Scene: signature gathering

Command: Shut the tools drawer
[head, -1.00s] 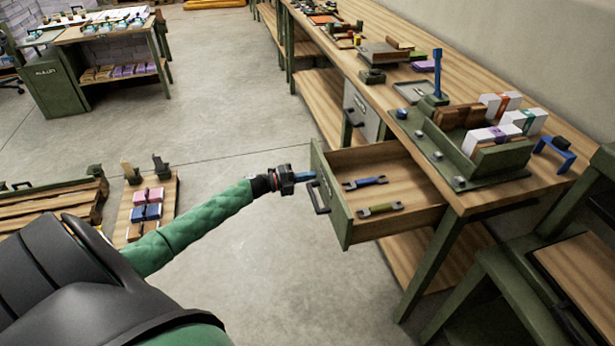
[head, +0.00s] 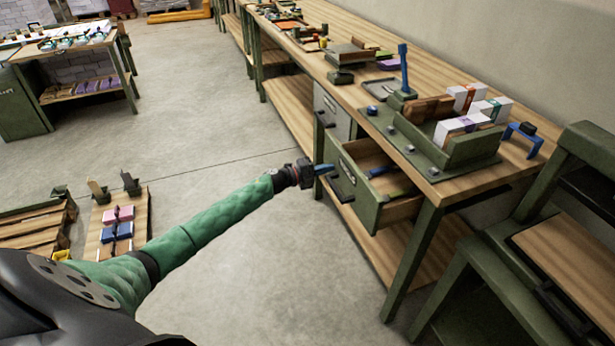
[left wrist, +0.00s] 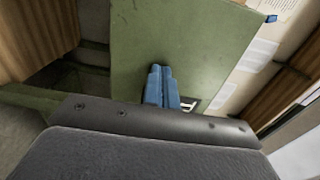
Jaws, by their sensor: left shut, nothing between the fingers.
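The tools drawer (head: 370,207) has a green front with a dark handle (head: 341,187) and a wooden inside. It stands partly out of the workbench. A blue-ended tool (head: 378,171) and part of a green one (head: 398,195) lie in it, partly hidden by the bench top. My left gripper (head: 323,170) is shut and empty, its blue fingers at the drawer front near the handle. In the left wrist view the shut blue fingers (left wrist: 161,86) point at a green panel (left wrist: 190,45); I cannot tell whether they touch it. My right gripper is not in view.
The workbench (head: 452,185) carries a green rack with white boxes (head: 462,127) above the drawer. A grey drawer unit (head: 332,112) is beyond. Open concrete floor (head: 240,120) lies left of the bench.

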